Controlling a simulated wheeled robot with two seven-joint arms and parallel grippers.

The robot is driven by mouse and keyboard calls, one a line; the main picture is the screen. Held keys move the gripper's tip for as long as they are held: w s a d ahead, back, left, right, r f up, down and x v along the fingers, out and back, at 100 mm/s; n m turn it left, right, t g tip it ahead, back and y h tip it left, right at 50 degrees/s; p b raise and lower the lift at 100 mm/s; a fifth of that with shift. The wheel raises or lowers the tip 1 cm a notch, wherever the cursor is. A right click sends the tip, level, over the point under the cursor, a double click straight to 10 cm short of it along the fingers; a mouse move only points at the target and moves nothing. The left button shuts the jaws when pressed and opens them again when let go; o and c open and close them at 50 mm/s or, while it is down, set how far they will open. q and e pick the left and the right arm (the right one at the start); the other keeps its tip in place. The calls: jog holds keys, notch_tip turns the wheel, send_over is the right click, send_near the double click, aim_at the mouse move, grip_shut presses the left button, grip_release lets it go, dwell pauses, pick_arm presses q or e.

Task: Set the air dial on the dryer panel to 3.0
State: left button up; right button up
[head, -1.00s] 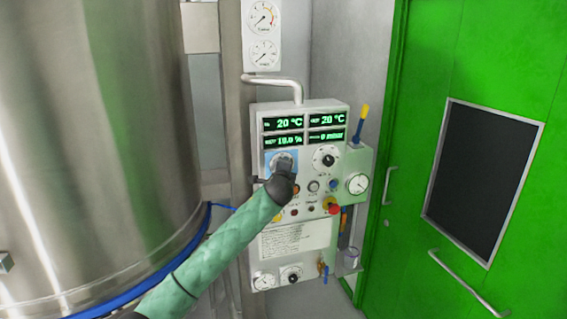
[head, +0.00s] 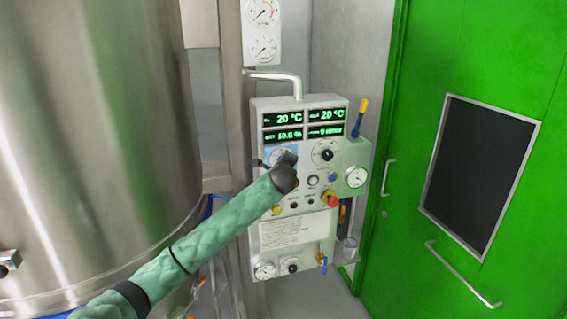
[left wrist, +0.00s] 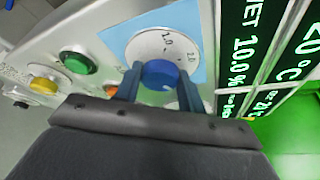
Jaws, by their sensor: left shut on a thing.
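The dryer panel (head: 298,225) is a light grey box on a post, with green digital readouts on top. In the left wrist view, a dial with a blue knob (left wrist: 161,75) sits on a white round scale (left wrist: 150,46) over a light blue patch. The marks 1.0 and 2.0 can be read; the rest of the scale and the pointer's setting cannot be told. My left gripper (left wrist: 160,88) has its two blue fingers on either side of the blue knob, shut on it. In the head view my left gripper (head: 286,160) hides most of this dial. My right gripper is not in view.
A second black-knobbed dial (head: 325,153) is right of the gripper. Buttons and a red knob (head: 331,200) lie below. A gauge (head: 355,177) and yellow-blue handle (head: 361,115) stick out at right. A large steel vessel (head: 95,130) stands left, a green door (head: 400,230) right.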

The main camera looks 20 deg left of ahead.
pick_arm(q)
jog(key=shift+d+f, duration=0.1)
jog(key=shift+f, duration=0.05)
jog(key=o, duration=1)
jog(key=shift+c, duration=0.2)
